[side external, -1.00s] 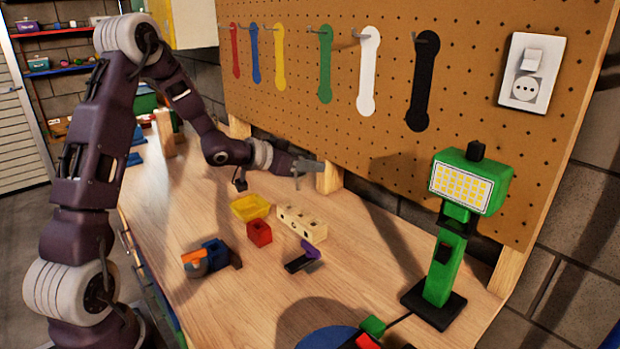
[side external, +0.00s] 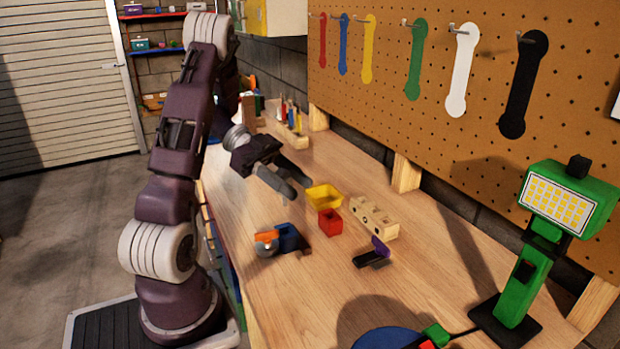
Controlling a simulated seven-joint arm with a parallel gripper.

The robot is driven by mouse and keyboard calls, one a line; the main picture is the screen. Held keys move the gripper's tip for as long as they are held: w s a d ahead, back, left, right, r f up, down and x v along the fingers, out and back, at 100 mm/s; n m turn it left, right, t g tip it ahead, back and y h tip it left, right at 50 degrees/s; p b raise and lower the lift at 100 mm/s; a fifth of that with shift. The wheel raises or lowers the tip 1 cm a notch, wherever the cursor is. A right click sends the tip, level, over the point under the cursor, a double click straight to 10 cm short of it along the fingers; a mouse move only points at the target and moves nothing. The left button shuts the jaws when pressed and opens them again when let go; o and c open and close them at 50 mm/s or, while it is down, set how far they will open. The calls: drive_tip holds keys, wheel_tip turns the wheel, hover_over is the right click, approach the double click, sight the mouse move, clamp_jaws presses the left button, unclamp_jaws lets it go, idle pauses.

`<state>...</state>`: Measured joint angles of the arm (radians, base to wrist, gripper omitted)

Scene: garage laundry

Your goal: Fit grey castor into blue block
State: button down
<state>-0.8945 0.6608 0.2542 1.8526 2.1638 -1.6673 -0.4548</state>
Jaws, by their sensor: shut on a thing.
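My gripper (side external: 288,187) is shut and hangs above the bench, up and left of the yellow bin. A small dark grey thing seems to be between its fingers, taken to be the grey castor, but it blends with the fingers and its shape cannot be told. The blue block (side external: 288,236) stands on the bench near the front edge, below the gripper in the picture and apart from it. Any opening in the block is too small to make out. An orange and grey piece (side external: 266,243) stands against the block's left side.
A yellow bin (side external: 324,196), a red block (side external: 330,222) and a cream holed rack (side external: 374,217) stand right of the blue block. A black and purple tool (side external: 373,256) lies nearby. A green lamp (side external: 520,250) stands at right. The pegboard (side external: 450,160) walls the back.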

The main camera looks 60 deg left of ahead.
hover_over(294, 235)
drive_tip(key=shift+f, duration=4.35)
drive_tip(key=shift+f, duration=0.95)
drive_tip(key=c, duration=0.8)
unclamp_jaws()
drive_tip(key=v, duration=0.7)
drive_tip(key=shift+r, duration=0.1)
